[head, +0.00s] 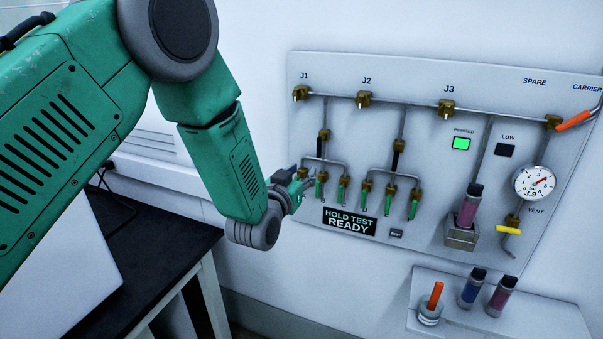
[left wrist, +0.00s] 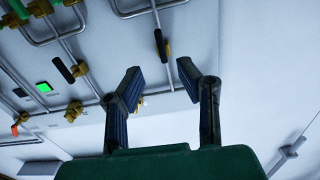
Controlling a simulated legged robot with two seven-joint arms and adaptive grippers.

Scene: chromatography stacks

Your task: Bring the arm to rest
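My left arm (head: 239,163), green with grey joints, comes in from the upper left in the head view. Its gripper (head: 298,180) is at the left edge of the wall panel (head: 445,185), in front of or beside the lower J1 valves (head: 320,187); the exact gap cannot be told. In the left wrist view the two dark fingers (left wrist: 159,76) are apart, with only pale surface between them. A black-handled brass valve (left wrist: 160,45) shows beyond the fingertips, apart from them. My right gripper is in neither view.
A black-topped table (head: 150,262) stands at lower left, under my arm. A shelf (head: 550,318) at lower right bears two dark-capped vials (head: 471,288) (head: 502,296) and a holder with an orange stick (head: 436,296). A capped vial (head: 469,207) sits in the panel's bracket. The panel display reads "HOLD TEST READY".

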